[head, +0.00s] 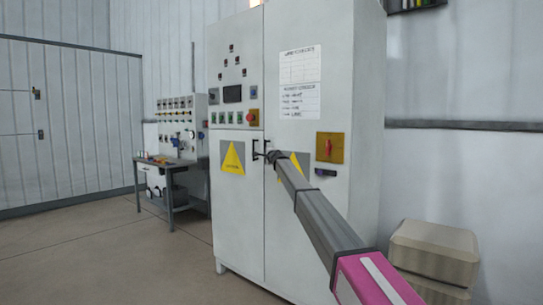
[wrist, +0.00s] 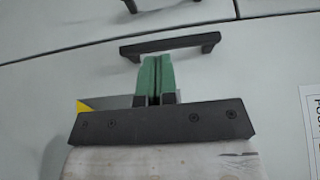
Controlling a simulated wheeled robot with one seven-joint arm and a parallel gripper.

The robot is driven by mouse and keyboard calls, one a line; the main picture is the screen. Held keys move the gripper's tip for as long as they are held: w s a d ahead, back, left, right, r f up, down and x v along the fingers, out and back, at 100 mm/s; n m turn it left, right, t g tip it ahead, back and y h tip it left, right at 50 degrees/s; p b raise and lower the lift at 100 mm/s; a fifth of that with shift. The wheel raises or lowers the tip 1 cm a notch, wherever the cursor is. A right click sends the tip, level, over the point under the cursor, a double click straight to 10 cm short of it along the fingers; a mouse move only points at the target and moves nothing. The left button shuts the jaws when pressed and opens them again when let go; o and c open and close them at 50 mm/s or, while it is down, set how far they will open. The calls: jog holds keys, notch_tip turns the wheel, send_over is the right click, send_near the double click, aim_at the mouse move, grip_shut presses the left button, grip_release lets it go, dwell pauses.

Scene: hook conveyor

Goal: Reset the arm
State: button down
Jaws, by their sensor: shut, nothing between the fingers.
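My gripper (wrist: 157,78) is shut and empty, its green finger pads pressed together in the wrist view. In the head view my arm reaches from the lower right to the cabinet, with the gripper end near the door handles. A black bar handle (wrist: 171,44) lies just beyond the fingertips in the wrist view; whether they touch it I cannot tell. Part of a second dark handle (wrist: 131,5) shows at the top edge. In the head view one black handle (head: 254,150) stands out on the tall grey cabinet (head: 237,200), whose two doors look shut.
The cabinet carries a red switch on a yellow plate (head: 330,147), buttons and paper notices (head: 300,83). Tan boxes (head: 434,250) are stacked at its right. A workbench (head: 169,162) with a panel stands behind left. The floor (head: 100,250) at left is clear.

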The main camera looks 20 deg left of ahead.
jog(key=s+a, duration=0.2)
jog(key=s, duration=0.4)
jog(key=s+d+f+n+g+h, duration=0.2)
jog(key=s+d+f, duration=0.4)
jog(key=d+f, duration=0.6)
jog(key=s+d+f+n+g+h, duration=0.2)
jog(key=s+d+f, duration=0.5)
jog(key=d+f, duration=0.6)
jog(key=s+d+f+n+g+h, duration=0.2)
jog(key=s+d+f, duration=0.4)
jog(key=d+f, duration=0.6)
jog(key=s+d+f+n+g+h, duration=0.1)
jog(key=s+d+f+g, duration=0.1)
jog(key=s+d+f, duration=0.3)
jog(key=s+d+f+n+g+h, duration=0.2)
jog(key=s+d+f, duration=0.4)
jog(key=s+d, duration=0.8)
jog(key=s+d+f+n+g+h, duration=0.1)
jog(key=s+d+f+g, duration=0.3)
jog(key=s+d, duration=0.6)
jog(key=s+f, duration=0.2)
jog(key=s, duration=0.8)
jog(key=shift+n+h, duration=0.3)
jog(key=shift+h, duration=0.1)
jog(key=shift+w, duration=0.1)
